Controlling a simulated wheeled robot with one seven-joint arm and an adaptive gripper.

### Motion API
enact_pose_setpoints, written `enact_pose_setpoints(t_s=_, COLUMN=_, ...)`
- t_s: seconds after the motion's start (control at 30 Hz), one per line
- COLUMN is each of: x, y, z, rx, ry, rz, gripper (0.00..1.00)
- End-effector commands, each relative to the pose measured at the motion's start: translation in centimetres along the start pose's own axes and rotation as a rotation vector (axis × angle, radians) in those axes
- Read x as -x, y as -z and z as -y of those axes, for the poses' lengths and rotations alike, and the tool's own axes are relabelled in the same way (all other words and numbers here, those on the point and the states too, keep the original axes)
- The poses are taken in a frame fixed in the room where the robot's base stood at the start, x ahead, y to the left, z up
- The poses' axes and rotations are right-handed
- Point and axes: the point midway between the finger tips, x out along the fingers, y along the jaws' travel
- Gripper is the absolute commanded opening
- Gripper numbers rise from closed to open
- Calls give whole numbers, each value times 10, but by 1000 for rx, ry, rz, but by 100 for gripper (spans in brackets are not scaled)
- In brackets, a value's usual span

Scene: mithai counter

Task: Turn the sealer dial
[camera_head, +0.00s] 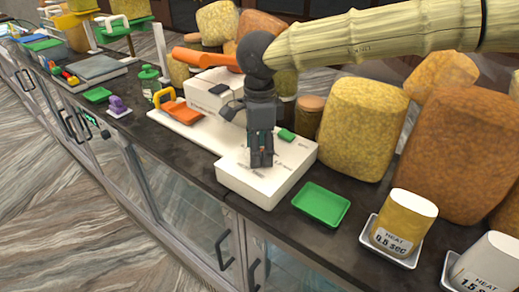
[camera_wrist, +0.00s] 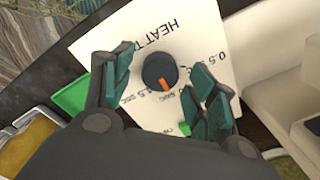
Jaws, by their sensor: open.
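The sealer dial (camera_wrist: 160,72) is a round dark knob with an orange pointer mark, on a white panel (camera_wrist: 215,30) in the wrist view. The pointer is toward the bottom of the picture, near partly hidden lettering. The panel reads "HEAT T...", with "0.5 s..." at right, upside down. My gripper (camera_wrist: 159,58) is open, with one finger on each side of the dial; contact cannot be told. In the head view my gripper (camera_head: 262,160) points down over the white box (camera_head: 262,195) of the sealer and hides the dial.
A green tray (camera_head: 322,204) lies right of the sealer box. Large yellow and brown bags (camera_head: 362,128) stand behind. The counter's front edge is close to the box.

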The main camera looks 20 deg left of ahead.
Motion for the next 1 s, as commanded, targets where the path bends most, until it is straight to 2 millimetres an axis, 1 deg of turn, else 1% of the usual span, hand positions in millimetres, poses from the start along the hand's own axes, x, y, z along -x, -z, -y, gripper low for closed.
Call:
enact_pose_setpoints(t_s=0.17, x=25, y=1, z=1, rx=-1, ry=3, rz=0, gripper=58)
enact_pose_setpoints(t_s=0.4, x=70, y=0, z=1, rx=-1, ry=3, rz=1, gripper=58)
enact_pose_setpoints(t_s=0.6, x=98, y=0, z=0, rx=0, ry=1, rz=1, gripper=58)
enact_pose_setpoints(t_s=0.7, x=107, y=0, z=0, rx=0, ry=0, rz=0, gripper=58)
enact_pose_setpoints(t_s=0.8, x=112, y=0, z=0, rx=1, ry=0, rz=0, gripper=58)
enact_pose_setpoints(t_s=1.0, x=114, y=0, z=0, rx=1, ry=-1, rz=0, gripper=58)
